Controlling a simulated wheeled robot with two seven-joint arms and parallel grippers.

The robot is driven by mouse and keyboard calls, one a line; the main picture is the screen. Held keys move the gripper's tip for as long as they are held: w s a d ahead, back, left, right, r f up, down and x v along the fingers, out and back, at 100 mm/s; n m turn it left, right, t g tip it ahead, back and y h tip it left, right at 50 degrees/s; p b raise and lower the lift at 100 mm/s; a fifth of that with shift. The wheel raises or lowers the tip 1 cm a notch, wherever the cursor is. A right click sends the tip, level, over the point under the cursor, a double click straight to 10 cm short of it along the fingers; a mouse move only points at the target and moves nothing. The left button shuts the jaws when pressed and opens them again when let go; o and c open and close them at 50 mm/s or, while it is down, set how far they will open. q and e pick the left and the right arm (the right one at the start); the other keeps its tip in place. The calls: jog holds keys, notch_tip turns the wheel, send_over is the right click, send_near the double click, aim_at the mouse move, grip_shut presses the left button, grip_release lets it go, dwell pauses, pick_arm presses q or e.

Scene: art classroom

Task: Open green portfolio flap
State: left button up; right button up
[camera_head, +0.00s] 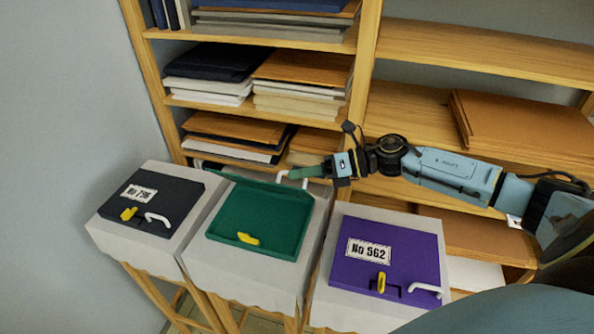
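The green portfolio (262,213) lies on the middle pale stand, between a black and a purple one. Its green flap (245,181) stands raised along the back edge, seen nearly edge-on, with the green inside showing. A yellow latch piece (248,239) sits at the front of the green portfolio. A white handle (283,176) shows at the flap's right end. My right gripper (300,173) is at this handle, its fingers pointing left; whether they are closed on it is too small to tell. My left gripper is not in view.
The black portfolio (170,190) at the left and the purple portfolio (400,250) at the right are closed, each with a yellow latch and white handle. Wooden shelves (455,45) with stacked boards stand close behind. My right arm reaches across from the right.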

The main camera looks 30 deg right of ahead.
jog(key=shift+x, duration=0.85)
jog(key=shift+c, duration=0.3)
grip_shut()
